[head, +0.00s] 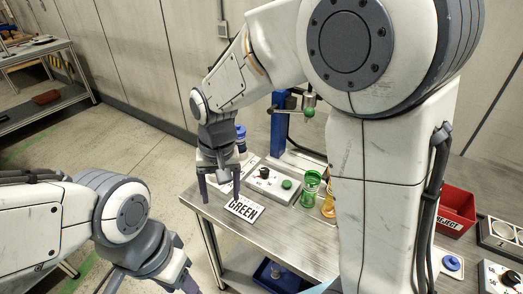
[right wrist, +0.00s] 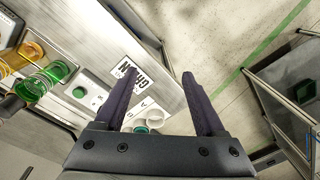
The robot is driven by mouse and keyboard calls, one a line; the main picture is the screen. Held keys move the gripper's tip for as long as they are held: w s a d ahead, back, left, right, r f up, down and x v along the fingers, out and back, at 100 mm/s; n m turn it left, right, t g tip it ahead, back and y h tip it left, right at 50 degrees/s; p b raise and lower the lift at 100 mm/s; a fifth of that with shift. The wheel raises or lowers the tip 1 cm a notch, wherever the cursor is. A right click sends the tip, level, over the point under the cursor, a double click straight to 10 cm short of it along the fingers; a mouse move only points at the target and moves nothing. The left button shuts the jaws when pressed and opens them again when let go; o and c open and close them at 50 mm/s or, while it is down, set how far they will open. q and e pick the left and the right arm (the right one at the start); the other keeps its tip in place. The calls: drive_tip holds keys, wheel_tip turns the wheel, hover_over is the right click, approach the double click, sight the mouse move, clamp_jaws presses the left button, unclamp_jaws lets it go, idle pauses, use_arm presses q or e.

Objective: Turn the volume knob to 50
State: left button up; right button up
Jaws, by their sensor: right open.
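A pale control box (head: 272,188) on the bench has a black knob (head: 264,172) and a green button (head: 287,184). The dial marks are too small to read. My right gripper (head: 219,198) points down, open and empty, over the bench's left end, left of the knob and apart from it. In the right wrist view its two fingers (right wrist: 158,76) are spread with nothing between them. The green button (right wrist: 78,92) shows there too, but I cannot make out the knob. My left gripper (head: 184,282) is at the bottom edge, partly cut off.
A GREEN sign (head: 243,209) lies near the bench's front edge. A green container (head: 310,187) and an orange container (head: 328,206) stand right of the box. A blue stand (head: 279,125) rises behind. A red REJECT bin (head: 457,210) and another black knob (head: 510,278) are further right.

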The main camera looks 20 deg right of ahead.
drive_tip(key=w+d+m+p, duration=0.3)
drive_tip(key=w+d+m, duration=0.35)
drive_tip(key=w, duration=0.45)
drive_tip(key=m+p, duration=0.3)
drive_tip(key=m, duration=0.2)
approach(265, 170)
drive_tip(key=shift+h, duration=0.3)
drive_tip(key=f, duration=0.3)
drive_tip(key=f+p, duration=0.1)
drive_tip(key=f, duration=0.2)
drive_tip(key=f+p, duration=0.1)
drive_tip(key=f, duration=0.2)
drive_tip(key=shift+w+a, duration=0.1)
drive_tip(key=shift+a, duration=0.3)
use_arm(q)
wheel_tip(265, 170, up, 10)
drive_tip(key=shift+d, duration=0.15)
use_arm(e)
drive_tip(key=shift+c, duration=0.4)
clamp_jaws()
use_arm(q)
drive_tip(key=shift+f, duration=0.2)
